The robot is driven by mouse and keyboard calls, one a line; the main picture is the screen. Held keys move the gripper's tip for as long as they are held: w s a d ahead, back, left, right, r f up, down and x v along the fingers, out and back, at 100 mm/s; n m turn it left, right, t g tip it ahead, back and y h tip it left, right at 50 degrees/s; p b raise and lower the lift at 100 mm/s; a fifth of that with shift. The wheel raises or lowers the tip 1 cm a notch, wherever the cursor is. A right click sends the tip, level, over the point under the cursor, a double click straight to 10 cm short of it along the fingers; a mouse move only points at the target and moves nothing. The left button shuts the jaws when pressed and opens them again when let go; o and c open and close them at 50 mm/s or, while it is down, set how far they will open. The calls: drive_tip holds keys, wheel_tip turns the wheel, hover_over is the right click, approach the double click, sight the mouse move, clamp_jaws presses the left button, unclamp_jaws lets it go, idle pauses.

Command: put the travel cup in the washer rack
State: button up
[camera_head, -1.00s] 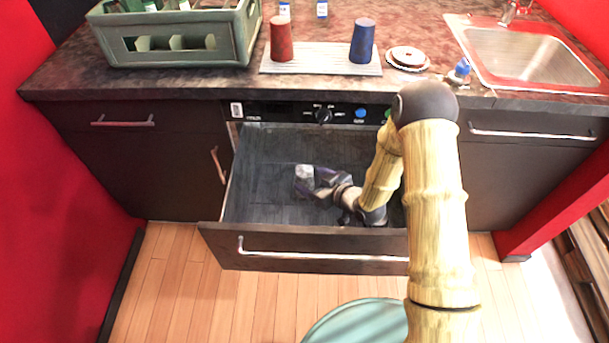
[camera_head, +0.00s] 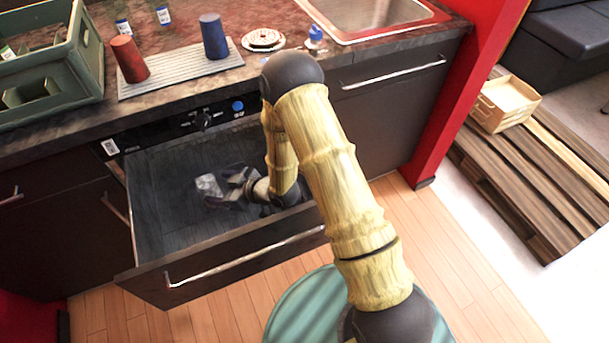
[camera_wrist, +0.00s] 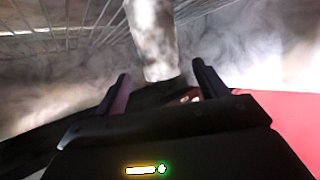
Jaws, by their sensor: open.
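A pale grey, mottled cup (camera_head: 209,186), which looks like the travel cup, is inside the pulled-out washer drawer, on the dark rack (camera_head: 162,220). In the wrist view the cup (camera_wrist: 153,40) shows as a light cylinder just beyond and between the fingertips, with its top cut off by the frame. My gripper (camera_head: 232,182) is low in the drawer beside the cup. The wrist view shows its fingers (camera_wrist: 160,74) spread apart, with a gap on each side of the cup. Rack wires (camera_wrist: 70,30) show at the upper left there.
The drawer front (camera_head: 225,262) stands out over the wood floor. On the counter, a red cup (camera_head: 130,59) and a blue cup (camera_head: 214,36) stand on a ribbed mat (camera_head: 180,72). A green crate (camera_head: 85,70) is left, a sink (camera_head: 365,12) right. A wooden pallet (camera_head: 545,165) lies at far right.

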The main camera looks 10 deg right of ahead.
drive_tip(key=d+r+m+h, duration=0.2)
drive_tip(key=d+r+h, duration=0.2)
drive_tip(key=d, duration=0.4)
drive_tip(key=d+r+m+h, duration=0.3)
drive_tip(key=d+r+h, duration=0.15)
drive_tip(key=d, duration=0.35)
drive_tip(key=s+d+r+m+g+h, duration=0.1)
drive_tip(key=s+d+r+m+g, duration=0.1)
drive_tip(key=s, duration=0.5)
drive_tip(key=s+d+r+m+g+h, duration=0.2)
drive_tip(key=s+d+r+m, duration=0.2)
drive_tip(key=s+d+r, duration=0.2)
drive_tip(key=s+d, duration=0.2)
drive_tip(key=d, duration=0.1)
drive_tip(key=shift+s+d+r+m+g, duration=0.2)
drive_tip(key=shift+s+r+m+g, duration=0.1)
drive_tip(key=shift+r+m, duration=0.1)
drive_tip(key=shift+w, duration=0.1)
drive_tip(key=shift+c, duration=0.2)
